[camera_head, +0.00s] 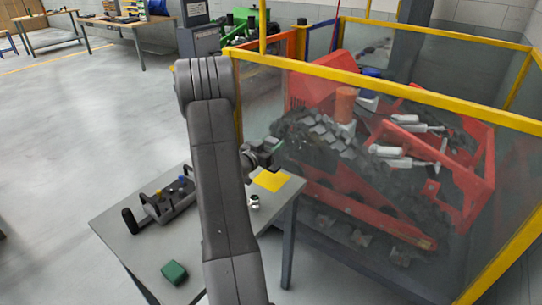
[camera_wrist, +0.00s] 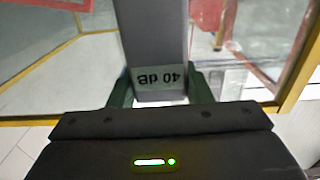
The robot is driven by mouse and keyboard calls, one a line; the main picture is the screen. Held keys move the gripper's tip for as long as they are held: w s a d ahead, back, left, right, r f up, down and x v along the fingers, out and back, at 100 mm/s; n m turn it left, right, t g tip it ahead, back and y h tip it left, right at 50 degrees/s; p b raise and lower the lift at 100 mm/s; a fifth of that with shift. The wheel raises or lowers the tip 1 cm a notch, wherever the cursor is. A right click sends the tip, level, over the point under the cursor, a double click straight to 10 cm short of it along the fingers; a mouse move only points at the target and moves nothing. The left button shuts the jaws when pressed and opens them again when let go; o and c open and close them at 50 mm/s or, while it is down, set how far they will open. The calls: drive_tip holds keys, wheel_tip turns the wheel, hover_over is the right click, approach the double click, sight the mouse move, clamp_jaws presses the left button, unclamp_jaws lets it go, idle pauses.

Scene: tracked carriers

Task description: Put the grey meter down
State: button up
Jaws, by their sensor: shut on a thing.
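The grey meter (camera_wrist: 155,35) stands between the green fingers of my gripper (camera_wrist: 161,90) in the wrist view. A label reading "40 dB" shows upside down on its face, and its far end runs out of the top of the picture. My gripper is shut on it. In the head view my gripper (camera_head: 270,151) is above the back right part of the grey table (camera_head: 207,242), near the yellow square (camera_head: 271,180). I cannot make out the meter clearly there.
On the table are a dark tray (camera_head: 163,207) with coloured knobs, a black cylinder (camera_head: 130,220), a green block (camera_head: 174,272) and a small white-and-black item (camera_head: 254,201). A yellow-framed clear fence (camera_head: 390,85) encloses a red tracked machine (camera_head: 370,210) to the right.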

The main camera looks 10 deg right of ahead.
drive_tip(key=shift+f, duration=2.15)
drive_tip(key=shift+f, duration=0.1)
drive_tip(key=shift+f, duration=0.15)
drive_tip(key=o, duration=1.4)
drive_tip(key=shift+o, duration=0.2)
drive_tip(key=shift+r, duration=0.25)
drive_tip(key=shift+s+a+f, duration=0.1)
drive_tip(key=shift+s+a, duration=0.15)
drive_tip(key=shift+a, duration=0.05)
drive_tip(key=b+v, duration=0.2)
drive_tip(key=v, duration=0.9)
